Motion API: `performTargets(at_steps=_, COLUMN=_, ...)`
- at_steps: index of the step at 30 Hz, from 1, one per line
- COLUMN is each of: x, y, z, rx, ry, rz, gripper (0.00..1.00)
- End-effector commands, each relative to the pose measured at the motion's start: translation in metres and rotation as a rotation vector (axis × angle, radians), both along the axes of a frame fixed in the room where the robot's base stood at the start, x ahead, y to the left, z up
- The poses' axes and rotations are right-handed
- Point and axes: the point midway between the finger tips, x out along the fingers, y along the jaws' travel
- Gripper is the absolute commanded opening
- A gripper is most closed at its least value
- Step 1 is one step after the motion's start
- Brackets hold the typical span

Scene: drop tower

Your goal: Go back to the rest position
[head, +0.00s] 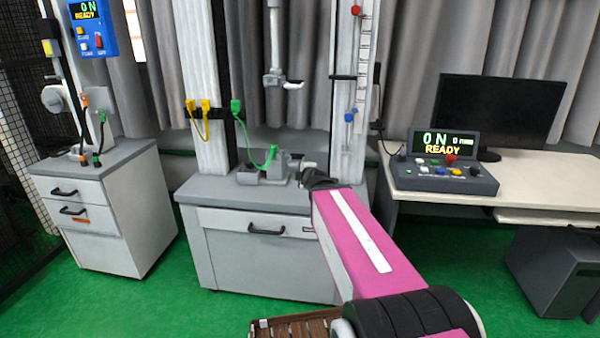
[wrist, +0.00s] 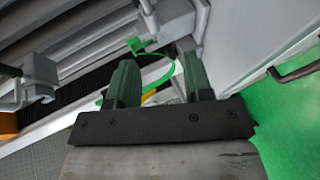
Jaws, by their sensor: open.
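My pink arm reaches forward to the grey cabinet (head: 255,220) at the foot of the drop tower (head: 200,80). My gripper is at its far end, mostly hidden behind the dark wrist in the head view. In the wrist view my gripper (wrist: 158,62) shows two green fingers set apart, with nothing held between them. A green cable (wrist: 160,85) shows beyond and between the fingers; I cannot tell how far off it is.
A control box (head: 445,178) reading READY and a black monitor (head: 500,112) stand on the desk (head: 540,180) at right. A drawer cabinet (head: 105,215) stands at left. Yellow plugs (head: 200,106) and a green plug (head: 236,108) hang on the tower. Green floor is open at front left.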

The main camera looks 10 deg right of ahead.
Motion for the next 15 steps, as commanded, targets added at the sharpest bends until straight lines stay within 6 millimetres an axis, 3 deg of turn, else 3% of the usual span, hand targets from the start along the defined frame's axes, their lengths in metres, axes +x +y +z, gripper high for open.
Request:
performTargets(at_steps=10, x=-0.001, y=0.0, z=-0.001, rx=0.007, ry=0.008, rz=-0.001, gripper=0.46)
performTargets(at_steps=15, x=-0.008, y=0.005, z=-0.024, rx=0.107, ry=0.106, rz=-0.011, gripper=0.46)
